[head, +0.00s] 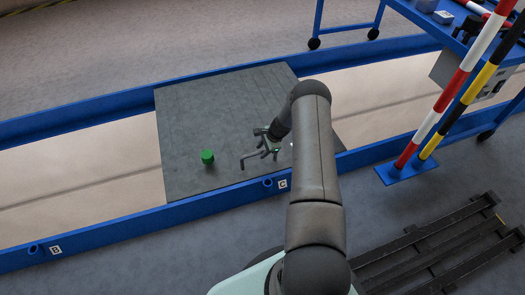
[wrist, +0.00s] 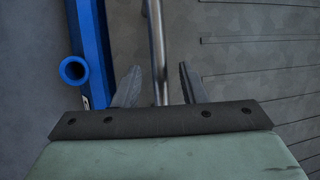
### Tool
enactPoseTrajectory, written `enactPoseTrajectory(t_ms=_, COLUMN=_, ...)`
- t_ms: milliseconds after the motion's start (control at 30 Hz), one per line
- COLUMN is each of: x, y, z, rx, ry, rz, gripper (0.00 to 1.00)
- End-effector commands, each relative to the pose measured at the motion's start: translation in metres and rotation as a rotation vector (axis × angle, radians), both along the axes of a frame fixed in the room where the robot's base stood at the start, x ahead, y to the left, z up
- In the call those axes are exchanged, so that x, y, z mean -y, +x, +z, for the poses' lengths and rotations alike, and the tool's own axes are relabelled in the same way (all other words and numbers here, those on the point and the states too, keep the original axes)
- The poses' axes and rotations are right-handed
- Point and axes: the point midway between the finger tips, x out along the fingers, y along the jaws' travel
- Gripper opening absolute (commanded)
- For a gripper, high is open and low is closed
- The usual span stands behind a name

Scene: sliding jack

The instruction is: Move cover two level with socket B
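The cover (head: 195,105) is a dark grey plate lying across the blue-edged channel in the head view; I cannot read a number on it. A green knob (head: 207,157) stands on it near the front edge. Socket B (head: 35,248) is a blue tube on the near rail at lower left, well left of the cover. My gripper (head: 268,152) is low over the cover's near right part. In the wrist view my gripper (wrist: 157,82) is open, its fingers on either side of a grey metal bar (wrist: 153,35), with gaps visible. I cannot tell the bar's depth between the fingers.
Socket C (head: 267,183) is a blue tube on the near rail by the cover's front edge; a blue tube (wrist: 73,70) also shows in the wrist view. Striped poles (head: 455,80) and a blue trolley (head: 425,25) stand right. A black slatted pallet (head: 440,245) lies lower right.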

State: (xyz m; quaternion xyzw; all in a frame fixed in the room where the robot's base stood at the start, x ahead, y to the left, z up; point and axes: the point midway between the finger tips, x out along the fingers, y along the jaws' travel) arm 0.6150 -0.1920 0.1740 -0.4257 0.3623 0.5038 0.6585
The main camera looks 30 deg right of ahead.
Motion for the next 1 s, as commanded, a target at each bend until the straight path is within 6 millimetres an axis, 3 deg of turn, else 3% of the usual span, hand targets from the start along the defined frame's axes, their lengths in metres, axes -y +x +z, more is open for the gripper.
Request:
enactPoseTrajectory(t_ms=167, x=0.000, y=0.000, z=0.000, rx=0.000, ry=0.000, rz=0.000, gripper=0.38)
enactPoseTrajectory(t_ms=300, x=0.000, y=0.000, z=0.000, rx=0.000, ry=0.000, rz=0.000, gripper=0.02)
enactPoseTrajectory(t_ms=333, x=0.000, y=0.000, z=0.000, rx=0.000, ry=0.000, rz=0.000, gripper=0.00)
enactPoseTrajectory(t_ms=667, x=-0.009, y=0.001, z=0.000, rx=-0.001, ry=0.002, rz=0.002, gripper=0.00)
enactPoseTrajectory(t_ms=1000, x=-0.068, y=0.008, z=0.001, rx=-0.004, ry=0.008, rz=0.006, gripper=0.00)
